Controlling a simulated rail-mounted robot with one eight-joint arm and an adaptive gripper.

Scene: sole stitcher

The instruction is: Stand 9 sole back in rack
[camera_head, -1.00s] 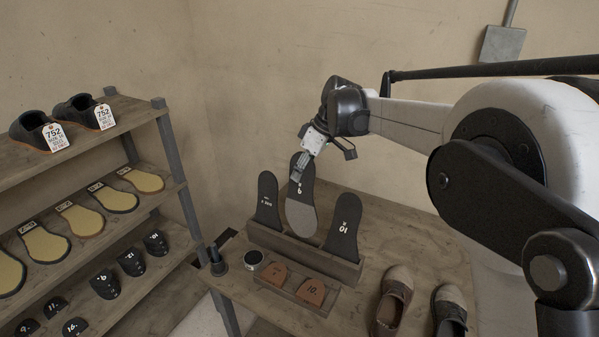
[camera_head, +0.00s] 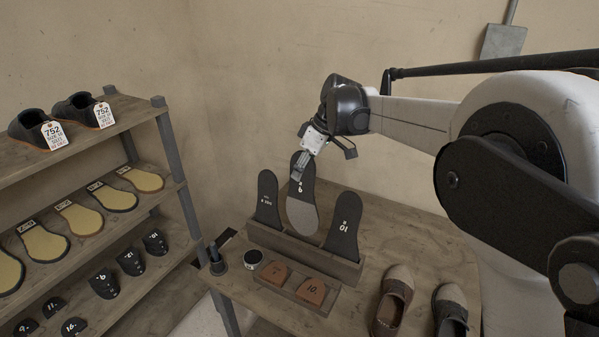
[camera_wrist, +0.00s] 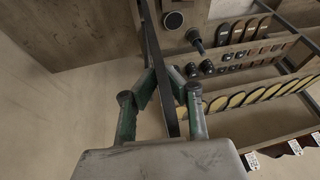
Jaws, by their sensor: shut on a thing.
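The 9 sole (camera_head: 302,214) is dark with a grey lower part and stands upright, its number near the top. It is at the middle of the wooden rack (camera_head: 318,264), between a dark sole (camera_head: 267,203) on the left and the 10 sole (camera_head: 343,226) on the right. My gripper (camera_head: 300,170) is shut on its upper part. The sole's lower end is at the rack's slot; I cannot tell whether it is seated. In the wrist view, the sole shows edge-on as a dark strip (camera_wrist: 155,60) between my gripper's fingers (camera_wrist: 160,100).
A small tray (camera_head: 285,294) with brown pieces lies in front of the rack. A round tin (camera_head: 252,258) and a dark holder (camera_head: 217,266) are to its left. Brown shoes (camera_head: 393,300) stand at the right. Shelves with soles and shoes (camera_head: 100,240) fill the left.

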